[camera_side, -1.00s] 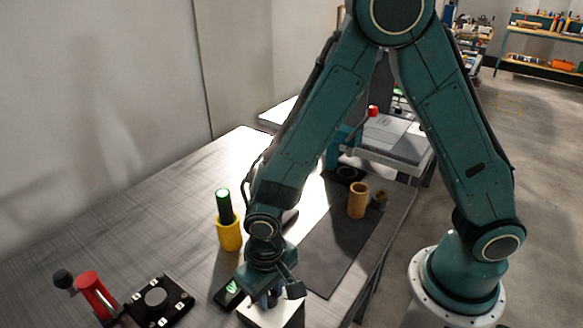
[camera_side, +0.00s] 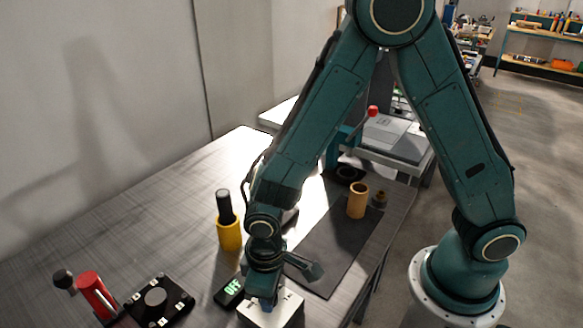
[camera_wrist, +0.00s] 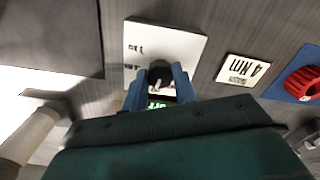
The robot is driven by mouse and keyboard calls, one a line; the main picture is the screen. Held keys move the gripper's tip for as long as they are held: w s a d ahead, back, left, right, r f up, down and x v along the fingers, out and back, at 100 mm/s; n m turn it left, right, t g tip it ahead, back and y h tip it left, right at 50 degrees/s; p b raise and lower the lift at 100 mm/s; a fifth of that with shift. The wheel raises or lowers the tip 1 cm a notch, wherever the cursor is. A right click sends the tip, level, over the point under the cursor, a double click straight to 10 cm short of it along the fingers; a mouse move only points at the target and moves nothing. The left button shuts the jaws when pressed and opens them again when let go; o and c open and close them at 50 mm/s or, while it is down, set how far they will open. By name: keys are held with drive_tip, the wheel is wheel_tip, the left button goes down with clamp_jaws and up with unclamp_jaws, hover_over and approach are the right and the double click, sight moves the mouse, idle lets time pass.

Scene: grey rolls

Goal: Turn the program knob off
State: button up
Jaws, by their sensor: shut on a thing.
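The program knob (camera_wrist: 160,70) is dark and sits on a white box with printed marks (camera_wrist: 190,45), seen in the wrist view. The white box also shows in the side view (camera_side: 286,312). My gripper (camera_wrist: 158,88) points down with its blue fingers on either side of the knob, shut on it. In the side view my gripper (camera_side: 264,298) covers the knob. A small black display (camera_side: 230,292) beside the box reads OFF in green. In the wrist view, part of its green text (camera_wrist: 157,105) shows between the fingers. The knob's pointer is hard to read.
A yellow holder with a dark, unlit cylinder (camera_side: 229,235) stands behind the display.

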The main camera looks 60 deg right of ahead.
drive_tip(key=shift+n, duration=1)
drive_tip(key=o, duration=1)
drive_tip(key=shift+c, duration=0.2)
drive_tip(key=shift+r, duration=0.1)
wheel_tip(320, 180, up, 14)
